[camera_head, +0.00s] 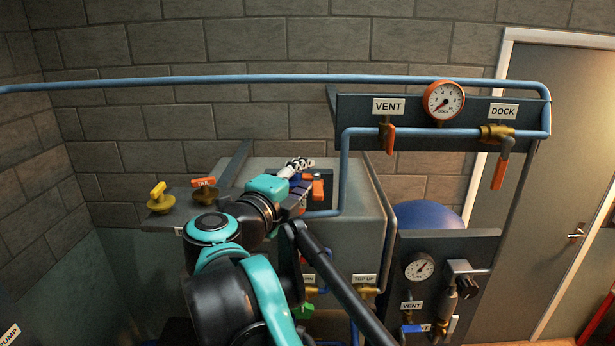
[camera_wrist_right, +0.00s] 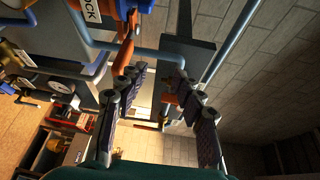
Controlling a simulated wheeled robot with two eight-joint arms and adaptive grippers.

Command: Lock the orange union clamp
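An orange part (camera_head: 318,187), which I take for the union clamp, stands on a dark panel on the grey tank in the head view. My right gripper (camera_head: 298,168) is just left of it and partly covers the panel. In the right wrist view an orange fitting (camera_wrist_right: 126,45) sits on a blue pipe at the upper left, near the left finger; I cannot tell whether it is the same part. In that view the fingers of my right gripper (camera_wrist_right: 155,85) are spread, with nothing seen between them. The clamp's latch state is too small to tell. My left gripper is not in view.
Blue pipe (camera_head: 343,170) runs up to a shelf with a VENT valve (camera_head: 388,138), an orange gauge (camera_head: 443,100) and a DOCK valve (camera_head: 499,165). Yellow (camera_head: 159,198) and orange TAIL (camera_head: 205,189) handles stand left.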

